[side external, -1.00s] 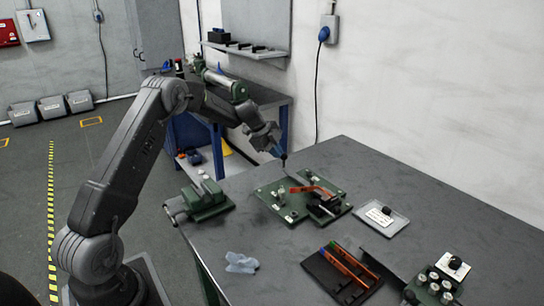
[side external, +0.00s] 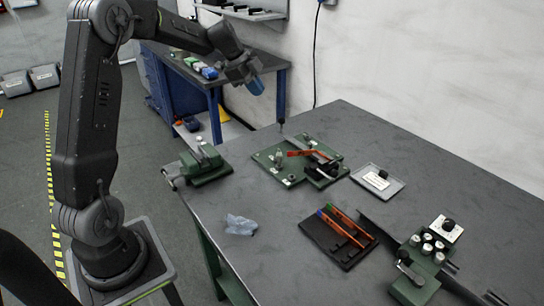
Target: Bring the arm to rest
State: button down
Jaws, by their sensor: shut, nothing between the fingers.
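My gripper (side external: 257,86) is raised at the upper middle of the side external view, well above the grey table (side external: 440,180).
A green vise-like fixture (side external: 205,165) sits at the table's left edge. A black tray (side external: 335,252) holds orange strips. A workbench (side external: 275,64) stands behind my gripper.

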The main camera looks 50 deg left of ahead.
jog(key=s+d+r+n+y, duration=0.1)
jog(key=s+d+r+n, duration=0.25)
jog(key=s+d, duration=0.6)
jog(key=s+d+r+n+y, duration=0.1)
jog(key=s+d+r+n, duration=0.3)
jog(key=s+d, duration=0.55)
jog(key=s+d+f+n, duration=0.4)
jog(key=s+d+n, duration=0.1)
jog(key=s, duration=0.3)
jog(key=shift+s+f+t+y, duration=0.2)
jog(key=shift+s+t+y, duration=0.1)
jog(key=shift+s, duration=0.05)
